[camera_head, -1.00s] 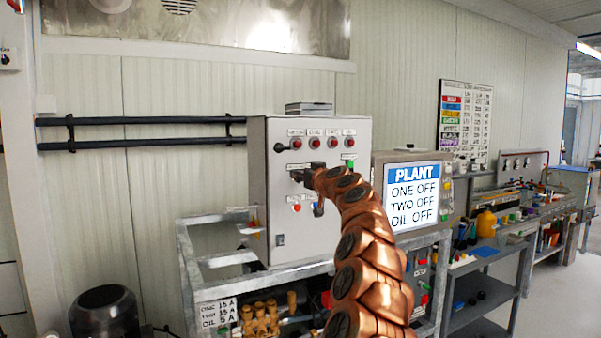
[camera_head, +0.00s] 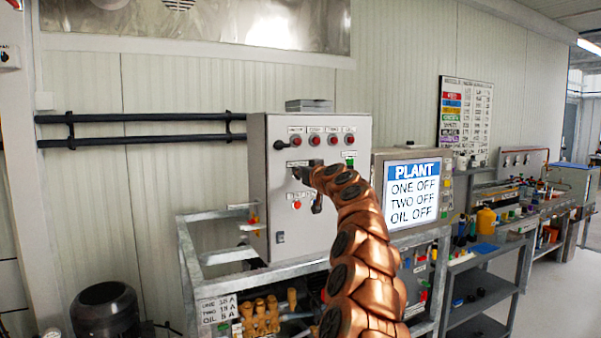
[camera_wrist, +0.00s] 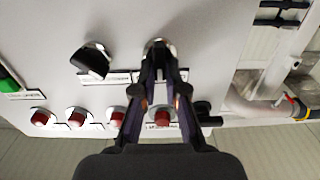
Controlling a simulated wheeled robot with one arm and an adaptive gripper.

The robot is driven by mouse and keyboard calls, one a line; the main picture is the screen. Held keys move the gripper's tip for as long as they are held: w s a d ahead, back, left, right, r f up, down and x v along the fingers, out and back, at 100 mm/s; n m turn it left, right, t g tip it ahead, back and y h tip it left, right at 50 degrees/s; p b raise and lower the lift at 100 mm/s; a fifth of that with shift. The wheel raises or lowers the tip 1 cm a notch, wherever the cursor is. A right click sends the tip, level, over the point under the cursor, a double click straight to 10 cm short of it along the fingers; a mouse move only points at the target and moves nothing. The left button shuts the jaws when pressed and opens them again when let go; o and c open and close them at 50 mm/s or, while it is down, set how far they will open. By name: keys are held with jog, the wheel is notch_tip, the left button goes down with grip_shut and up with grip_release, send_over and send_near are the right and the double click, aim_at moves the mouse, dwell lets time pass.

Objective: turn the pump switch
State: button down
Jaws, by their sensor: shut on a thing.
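A grey control cabinet (camera_head: 282,222) stands on a metal frame, with a row of red lamps along its top. My copper-coloured arm reaches to its front panel, and my gripper (camera_head: 298,174) is at the panel's upper left part. In the wrist view my gripper (camera_wrist: 160,72) is shut on a pump switch with a round chrome collar (camera_wrist: 158,43). The fingers hide most of its knob, so its angle cannot be told. A second black rotary switch (camera_wrist: 91,60) sits beside it, apart from my fingers.
A screen (camera_head: 412,191) beside the cabinet reads PLANT, ONE OFF, TWO OFF, OIL OFF. A black handle (camera_head: 281,146) is at the cabinet's upper left. A dark motor (camera_head: 104,312) stands at lower left. Shelves (camera_head: 483,285) stand at right, with clear floor beyond.

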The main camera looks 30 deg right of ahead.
jog(key=shift+m, duration=0.3)
jog(key=shift+d+m+p, duration=0.15)
jog(key=shift+m+p, duration=0.1)
jog(key=shift+m, duration=1.1)
jog(key=shift+d+m+p, duration=0.2)
jog(key=shift+m+p, duration=0.05)
jog(key=shift+m, duration=1.05)
jog(key=shift+d+m+p, duration=0.15)
jog(key=shift+m+p, duration=0.1)
jog(key=shift+m, duration=1.1)
jog(key=shift+f, duration=0.1)
jog(key=c, duration=1.2)
grip_release()
jog(key=shift+s, duration=0.2)
